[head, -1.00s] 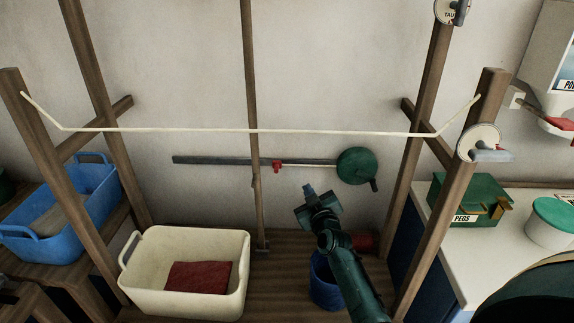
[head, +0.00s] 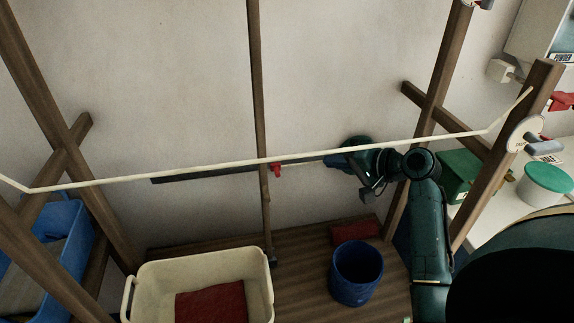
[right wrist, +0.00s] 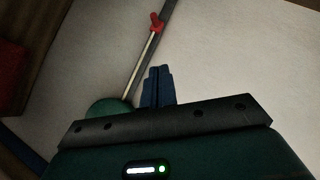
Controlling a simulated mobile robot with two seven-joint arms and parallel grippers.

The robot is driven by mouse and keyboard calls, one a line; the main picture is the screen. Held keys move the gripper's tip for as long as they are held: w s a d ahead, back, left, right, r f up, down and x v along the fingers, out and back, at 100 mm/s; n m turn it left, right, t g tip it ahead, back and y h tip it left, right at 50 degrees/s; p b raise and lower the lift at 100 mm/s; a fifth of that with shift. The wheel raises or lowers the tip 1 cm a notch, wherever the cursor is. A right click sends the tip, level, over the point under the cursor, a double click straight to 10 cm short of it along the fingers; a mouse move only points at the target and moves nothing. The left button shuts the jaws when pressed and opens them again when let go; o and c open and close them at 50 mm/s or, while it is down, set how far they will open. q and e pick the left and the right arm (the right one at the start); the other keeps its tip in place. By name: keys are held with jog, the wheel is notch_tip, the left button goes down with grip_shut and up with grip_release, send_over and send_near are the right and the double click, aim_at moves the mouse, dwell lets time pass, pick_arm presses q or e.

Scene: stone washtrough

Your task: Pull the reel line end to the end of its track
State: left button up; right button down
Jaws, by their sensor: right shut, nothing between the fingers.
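The reel (head: 354,141) is a dark green disc on the back wall, partly hidden behind my right gripper. A dark track (head: 205,175) runs left from it along the wall. The red line end (head: 277,169) sits on the track between its left end and the reel. In the right wrist view the red line end (right wrist: 156,22) shows at the top, with a pale line running from it to the reel (right wrist: 107,108). My right gripper (head: 330,160) is shut and empty, in front of the reel side, right of the red line end. My left gripper is not in view.
A white clothesline (head: 215,168) crosses between the wooden posts in front of the wall. A cream tub (head: 140,288) with red cloth and a blue bucket (head: 356,276) stand below. A thin wooden pole (head: 258,80) rises beside the red line end.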

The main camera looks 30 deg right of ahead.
send_near(278, 168)
jog(key=w+d, duration=0.1)
jog(key=w, duration=0.3)
jog(key=shift+w+a+f+p, duration=0.15)
jog(key=shift+a+f+p, duration=0.15)
jog(key=shift+a+f, duration=0.25)
jog(key=shift+w+a+f+p, duration=0.25)
jog(key=shift+a+f, duration=0.1)
jog(key=shift+a, duration=0.25)
jog(key=shift+a+f, duration=0.35)
pick_arm(q)
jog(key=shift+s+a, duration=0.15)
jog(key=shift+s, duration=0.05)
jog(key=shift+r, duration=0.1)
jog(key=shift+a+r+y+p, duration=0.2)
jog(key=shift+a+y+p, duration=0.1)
jog(key=shift+p, duration=0.25)
pick_arm(e)
jog(key=a, duration=0.2)
jog(key=w+a, duration=0.1)
jog(key=a, duration=0.1)
jog(key=shift+w+a, duration=0.15)
jog(key=shift+a, duration=0.2)
